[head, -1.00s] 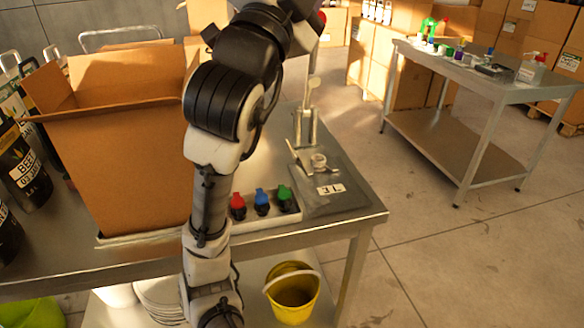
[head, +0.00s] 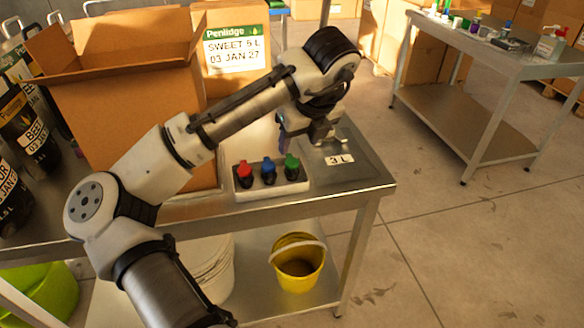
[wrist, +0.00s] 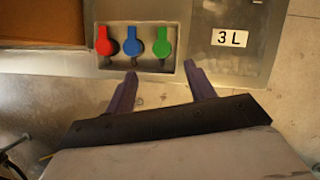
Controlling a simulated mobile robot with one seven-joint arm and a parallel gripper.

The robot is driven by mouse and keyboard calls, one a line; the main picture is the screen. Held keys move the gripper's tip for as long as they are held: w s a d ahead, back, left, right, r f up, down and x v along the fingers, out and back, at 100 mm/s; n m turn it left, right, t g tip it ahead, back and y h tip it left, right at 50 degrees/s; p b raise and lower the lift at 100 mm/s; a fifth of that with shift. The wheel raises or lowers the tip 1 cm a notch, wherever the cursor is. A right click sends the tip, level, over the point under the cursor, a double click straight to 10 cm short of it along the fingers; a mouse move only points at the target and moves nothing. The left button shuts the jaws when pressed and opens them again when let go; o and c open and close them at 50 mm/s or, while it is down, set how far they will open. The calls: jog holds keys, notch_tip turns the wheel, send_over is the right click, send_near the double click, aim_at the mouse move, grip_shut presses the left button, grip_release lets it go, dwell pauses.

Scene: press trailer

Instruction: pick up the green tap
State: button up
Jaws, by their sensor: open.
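The green tap (head: 291,163) stands at the right end of a row of three in a pale tray (head: 262,192) near the table's front edge. It also shows in the wrist view (wrist: 162,42). My gripper (wrist: 160,78) is open and empty, its two dark fingers apart. In the wrist view the green tap lies ahead of the gap between the fingertips, not between them. In the head view my gripper (head: 284,145) is just behind the taps, its fingers partly hidden by my wrist.
A blue tap (head: 268,170) and a red tap (head: 245,174) stand left of the green one. A "3 L" label (head: 340,160) lies on a grey mat to the right. A large open carton (head: 125,115) stands at left. A yellow bucket (head: 298,265) is on the lower shelf.

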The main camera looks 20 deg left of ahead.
aim_at(293, 163)
jog(key=p+x, duration=0.1)
jog(key=x, duration=0.7)
jog(key=shift+w+f, duration=0.3)
jog(key=shift+f, duration=0.05)
jog(key=shift+r, duration=0.1)
jog(key=c, duration=1)
